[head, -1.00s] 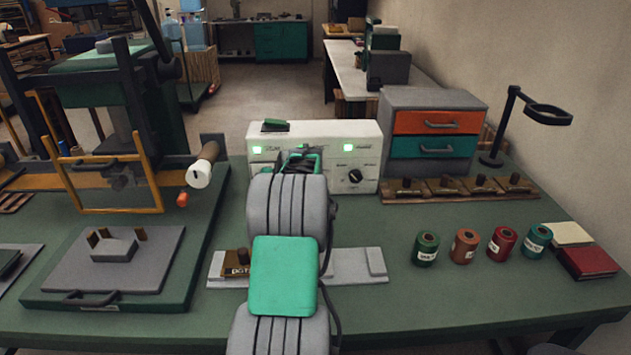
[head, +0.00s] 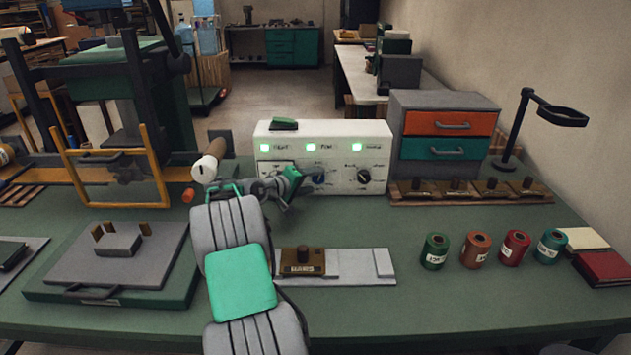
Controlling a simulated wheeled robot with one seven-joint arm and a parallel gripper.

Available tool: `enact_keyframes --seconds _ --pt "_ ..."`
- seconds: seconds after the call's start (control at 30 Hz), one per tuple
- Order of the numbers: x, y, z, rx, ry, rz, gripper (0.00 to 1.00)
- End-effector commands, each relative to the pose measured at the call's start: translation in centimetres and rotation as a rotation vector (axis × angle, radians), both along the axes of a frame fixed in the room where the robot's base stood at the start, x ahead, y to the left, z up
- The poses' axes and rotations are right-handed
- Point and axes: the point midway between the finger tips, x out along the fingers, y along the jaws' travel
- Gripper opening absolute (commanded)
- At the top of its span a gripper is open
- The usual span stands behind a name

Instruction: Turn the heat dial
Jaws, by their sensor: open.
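The white control box (head: 378,140) stands at the back middle of the bench, with three lit green indicators and a green rocker switch on top. My gripper (head: 303,187) is open in front of the box's left and middle part, close to the bluish dial. It hides part of the lower left face. I cannot tell whether it touches the dial.
A press with a yellow frame (head: 158,165) and a wooden-handled roller (head: 207,166) stand to the left. A drawer cabinet (head: 445,105), brown stamp holders (head: 450,184) and a lamp (head: 513,130) are at right. A brown block (head: 303,260) sits on a grey plate in front.

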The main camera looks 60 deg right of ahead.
Motion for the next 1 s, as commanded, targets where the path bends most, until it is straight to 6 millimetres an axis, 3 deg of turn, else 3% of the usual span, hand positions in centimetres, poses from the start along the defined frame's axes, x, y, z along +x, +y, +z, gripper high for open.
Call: enact_keyframes --seconds 0.13,0.43,1.0 --pt "-0.4 -1.7 -0.6 0.000 0.000 0.000 0.59" --pt "-0.5 -2.0 -0.7 0.000 -0.001 0.001 0.58" --pt "-0.5 -2.0 -0.7 0.001 -0.002 0.001 0.11"
